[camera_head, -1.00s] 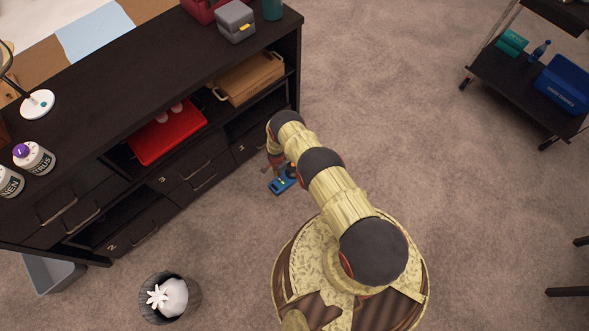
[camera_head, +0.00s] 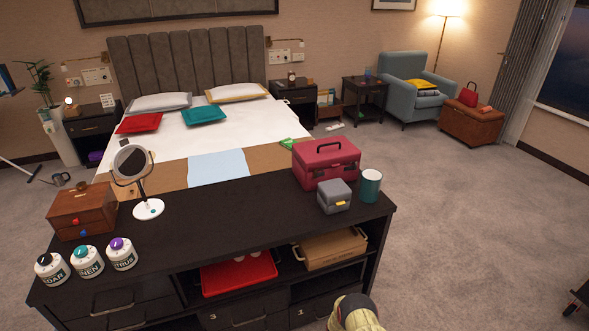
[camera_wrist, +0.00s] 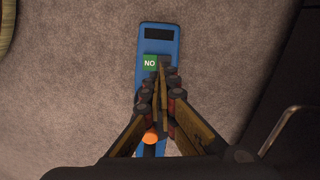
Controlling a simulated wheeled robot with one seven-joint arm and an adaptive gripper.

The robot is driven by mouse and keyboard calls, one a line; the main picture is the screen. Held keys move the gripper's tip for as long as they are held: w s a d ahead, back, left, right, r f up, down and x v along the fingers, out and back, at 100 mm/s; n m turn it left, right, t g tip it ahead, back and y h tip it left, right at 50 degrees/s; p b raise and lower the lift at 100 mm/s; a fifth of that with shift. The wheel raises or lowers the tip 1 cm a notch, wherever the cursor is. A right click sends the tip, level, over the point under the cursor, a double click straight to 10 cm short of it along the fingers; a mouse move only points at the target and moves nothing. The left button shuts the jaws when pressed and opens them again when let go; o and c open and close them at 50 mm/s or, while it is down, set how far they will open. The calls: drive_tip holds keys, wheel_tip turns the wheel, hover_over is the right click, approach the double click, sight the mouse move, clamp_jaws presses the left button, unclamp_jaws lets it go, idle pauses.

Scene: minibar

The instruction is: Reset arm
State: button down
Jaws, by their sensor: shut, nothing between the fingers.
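My gripper (camera_wrist: 160,72) is shut and empty in the wrist view, its fingertips together. Beyond the fingertips is a blue device (camera_wrist: 156,32) with a dark display, a green patch reading "NO" and an orange round part. The fingers hide part of it, and I cannot tell whether they touch it. In the head view only a piece of my arm shows at the bottom edge; the gripper is out of that view.
A dark cabinet (camera_head: 230,208) bears a mirror (camera_head: 131,170), a red case (camera_head: 326,163), a grey box (camera_head: 335,197) and several jars. A red tray (camera_head: 238,274) and wooden tray (camera_head: 330,249) sit on its shelves. Carpet (camera_head: 460,220) is open at right.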

drive_tip(key=s+n+g, duration=0.2)
drive_tip(key=s+n, duration=0.1)
drive_tip(key=s, duration=0.6)
wheel_tip(320, 180, up, 52)
drive_tip(key=n+g+p, duration=0.1)
drive_tip(key=n, duration=0.7)
drive_tip(key=s+r+t, duration=0.3)
drive_tip(key=s+r, duration=0.3)
drive_tip(key=r, duration=0.7)
drive_tip(key=s+r+n+t+p, duration=0.1)
drive_tip(key=s+r+t, duration=0.2)
drive_tip(key=s+r, duration=0.4)
drive_tip(key=s+r+n+t+p, duration=0.1)
drive_tip(key=s+r+t, duration=0.2)
drive_tip(key=r, duration=1.8)
drive_tip(key=s, duration=0.4)
drive_tip(key=shift+s+r, duration=0.15)
drive_tip(key=shift+r, duration=0.05)
